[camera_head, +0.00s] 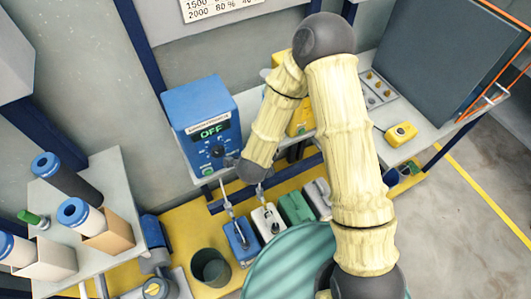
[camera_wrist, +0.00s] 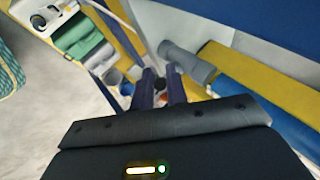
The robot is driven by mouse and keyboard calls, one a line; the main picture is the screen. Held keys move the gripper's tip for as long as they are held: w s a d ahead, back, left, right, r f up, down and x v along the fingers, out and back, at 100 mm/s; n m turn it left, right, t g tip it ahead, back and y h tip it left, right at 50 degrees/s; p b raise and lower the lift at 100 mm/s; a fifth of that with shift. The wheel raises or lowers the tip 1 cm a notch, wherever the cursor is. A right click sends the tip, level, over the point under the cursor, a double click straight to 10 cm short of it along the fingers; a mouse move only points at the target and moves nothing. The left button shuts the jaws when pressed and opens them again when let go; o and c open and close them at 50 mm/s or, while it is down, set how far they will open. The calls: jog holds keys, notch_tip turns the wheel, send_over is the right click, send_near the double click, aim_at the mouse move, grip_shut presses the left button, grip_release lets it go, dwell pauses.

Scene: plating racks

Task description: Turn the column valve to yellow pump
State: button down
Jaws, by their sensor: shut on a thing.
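In the head view, my arm reaches down beside the blue control box (camera_head: 208,120), whose display reads OFF, and my fingers are hard to make out there. A yellow unit (camera_head: 298,126) on the shelf is partly hidden behind my arm. I cannot tell which thing is the yellow pump.
Blue (camera_head: 241,240), white (camera_head: 269,221) and green (camera_head: 295,207) units stand in a row on the yellow platform below. A dark bucket (camera_head: 211,267) stands left of them. A small yellow box (camera_head: 401,133) lies on the right shelf. White cylinders with blue tops stand at left.

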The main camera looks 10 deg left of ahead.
dwell(0.4)
jog(key=c, duration=1.4)
grip_release()
jog(key=shift+w, duration=0.1)
jog(key=shift+c, duration=0.2)
jog(key=p+v, duration=1.5)
jog(key=v, duration=0.2)
jog(key=shift+s+a, duration=0.15)
jog(key=shift+s, duration=0.1)
